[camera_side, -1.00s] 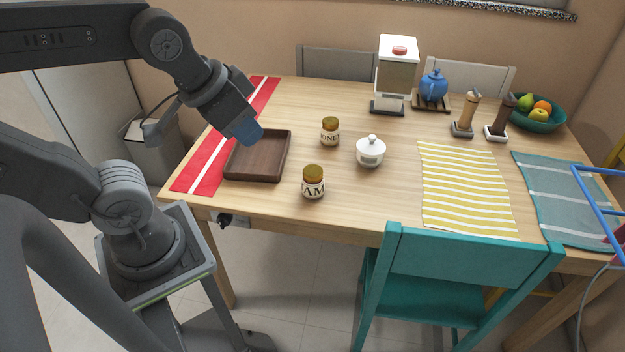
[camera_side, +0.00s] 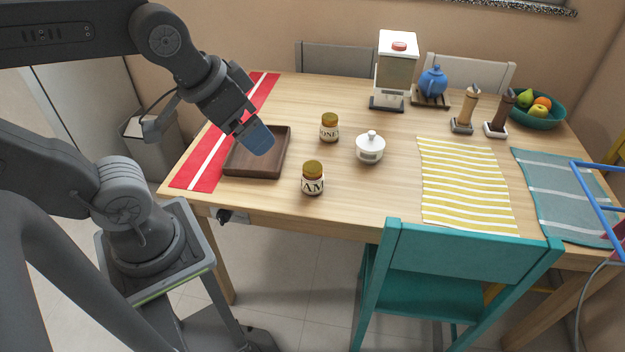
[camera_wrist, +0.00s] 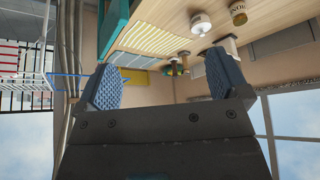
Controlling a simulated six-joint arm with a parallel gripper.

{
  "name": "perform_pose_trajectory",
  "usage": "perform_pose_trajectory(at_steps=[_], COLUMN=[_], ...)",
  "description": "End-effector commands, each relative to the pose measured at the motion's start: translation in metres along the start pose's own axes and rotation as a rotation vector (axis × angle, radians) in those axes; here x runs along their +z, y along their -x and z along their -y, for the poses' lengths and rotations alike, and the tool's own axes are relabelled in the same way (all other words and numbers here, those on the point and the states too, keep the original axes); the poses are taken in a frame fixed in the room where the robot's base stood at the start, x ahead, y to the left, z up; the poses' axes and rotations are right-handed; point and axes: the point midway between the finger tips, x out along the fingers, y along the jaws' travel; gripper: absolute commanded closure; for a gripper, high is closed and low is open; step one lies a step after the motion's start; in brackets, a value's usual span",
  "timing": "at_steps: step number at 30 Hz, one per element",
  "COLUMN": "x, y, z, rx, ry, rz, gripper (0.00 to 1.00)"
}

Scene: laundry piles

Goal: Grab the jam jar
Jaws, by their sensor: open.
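The jam jar (camera_side: 313,178) stands upright near the table's front edge, with a brown-gold lid and a label reading "AM" on the side I see. A second, similar jar (camera_side: 329,127) with a label reading "ONE" stands behind it; it also shows at the top of the wrist view (camera_wrist: 238,14). My gripper (camera_side: 257,140) is above the wooden tray, left of and higher than the jam jar, and apart from it. In the wrist view my gripper (camera_wrist: 160,85) has its two blue pads spread, with nothing between them. I cannot make out the jam jar in the wrist view.
The dark wooden tray (camera_side: 233,161) lies on the red runner's (camera_side: 200,172) right side. A white lidded bowl (camera_side: 370,150) stands right of the jars. A teal chair (camera_side: 460,262) is at the front edge. The tabletop between tray and jam jar is clear.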

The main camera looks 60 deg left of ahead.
Motion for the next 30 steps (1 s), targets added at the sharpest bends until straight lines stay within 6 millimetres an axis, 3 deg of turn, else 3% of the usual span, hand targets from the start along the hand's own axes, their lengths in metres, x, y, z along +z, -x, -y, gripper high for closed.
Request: perform_pose_trajectory(at_steps=[4,7,12,16,19,23,26,30], x=[-0.005,-0.021,-0.072,-0.113,-0.137,-0.151,-0.145,-0.115], y=[-0.003,-0.009,-0.031,-0.058,-0.086,-0.132,-0.17,-0.214], z=[-0.005,-0.02,-0.046,-0.044,-0.03,0.001,0.031,0.068], rx=[0.032,0.118,0.299,0.349,0.324,0.218,0.098,-0.072], ry=[-0.004,-0.012,0.024,0.106,0.185,0.293,0.369,0.443], rz=[-0.002,-0.017,-0.101,-0.181,-0.224,-0.232,-0.19,-0.076], gripper=[0.07,0.07,0.07,0.07,0.07,0.07,0.07,0.07])
